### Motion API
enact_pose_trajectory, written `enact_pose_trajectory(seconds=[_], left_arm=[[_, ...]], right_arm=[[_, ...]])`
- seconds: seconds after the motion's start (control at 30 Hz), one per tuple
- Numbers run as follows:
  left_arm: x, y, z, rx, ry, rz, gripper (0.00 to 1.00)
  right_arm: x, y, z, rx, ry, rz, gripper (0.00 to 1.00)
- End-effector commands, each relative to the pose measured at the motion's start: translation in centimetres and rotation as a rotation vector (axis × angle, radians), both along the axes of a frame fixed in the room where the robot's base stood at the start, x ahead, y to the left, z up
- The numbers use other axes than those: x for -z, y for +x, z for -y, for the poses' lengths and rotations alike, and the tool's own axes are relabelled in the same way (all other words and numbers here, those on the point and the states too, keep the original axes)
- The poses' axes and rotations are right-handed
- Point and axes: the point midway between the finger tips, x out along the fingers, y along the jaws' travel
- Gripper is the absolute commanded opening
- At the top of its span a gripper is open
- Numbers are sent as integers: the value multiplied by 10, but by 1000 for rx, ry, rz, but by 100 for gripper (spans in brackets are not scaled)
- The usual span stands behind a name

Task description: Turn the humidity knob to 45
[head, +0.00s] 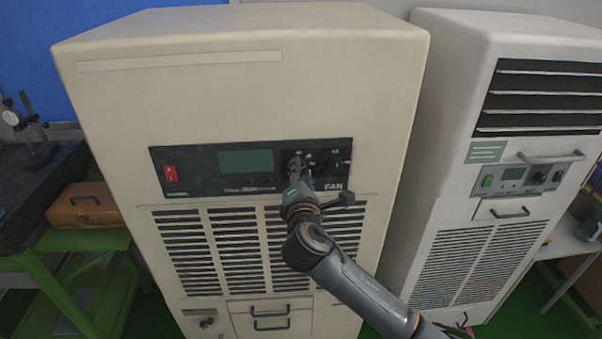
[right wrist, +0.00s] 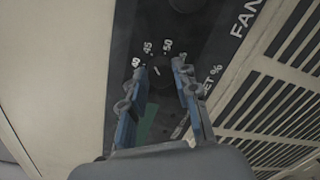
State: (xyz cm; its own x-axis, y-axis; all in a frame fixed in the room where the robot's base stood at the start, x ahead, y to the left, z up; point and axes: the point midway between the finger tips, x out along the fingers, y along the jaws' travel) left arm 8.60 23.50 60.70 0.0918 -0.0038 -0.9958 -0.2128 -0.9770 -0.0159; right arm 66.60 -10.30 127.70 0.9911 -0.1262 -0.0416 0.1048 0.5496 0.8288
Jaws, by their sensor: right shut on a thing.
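The humidity knob (right wrist: 159,84) is small and dark, on the black control panel (head: 211,184) of the large beige cabinet. Marks 40, 45 and 50 curve around it in the right wrist view. A short white line on the knob appears to point toward the 45 mark, but it is small and dim. My right gripper (head: 297,166) reaches the panel just right of the green display; it also shows in the right wrist view (right wrist: 157,76). Its two fingers are shut on the knob from both sides. In the head view the gripper hides the knob. My left gripper is not in view.
A red switch (head: 170,173) and the green display (head: 246,162) lie left on the panel. Another dark knob (right wrist: 187,4) is close by, beyond the fingertips. A second cabinet (head: 446,158) stands at the right. A green bench with an orange case (head: 88,205) is at the left.

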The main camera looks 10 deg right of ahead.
Motion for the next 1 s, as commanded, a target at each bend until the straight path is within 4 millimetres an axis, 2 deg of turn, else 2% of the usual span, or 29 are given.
enact_pose_trajectory(seconds=[0.17, 0.2, 0.3, 0.67, 0.77, 1.0], left_arm=[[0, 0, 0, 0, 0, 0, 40], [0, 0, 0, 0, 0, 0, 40], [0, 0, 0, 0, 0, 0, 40], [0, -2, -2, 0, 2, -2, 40], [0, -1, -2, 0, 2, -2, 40], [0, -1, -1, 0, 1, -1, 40]], right_arm=[[1, 0, 0, 0, 0, -1, 0], [1, 0, 0, 0, 1, -1, 36], [1, 0, 0, 0, 1, -1, 53], [1, -4, -1, -2, 2, -1, 53], [1, -15, -3, -2, 3, -1, 53], [-1, -65, -9, -3, 4, -2, 53]])
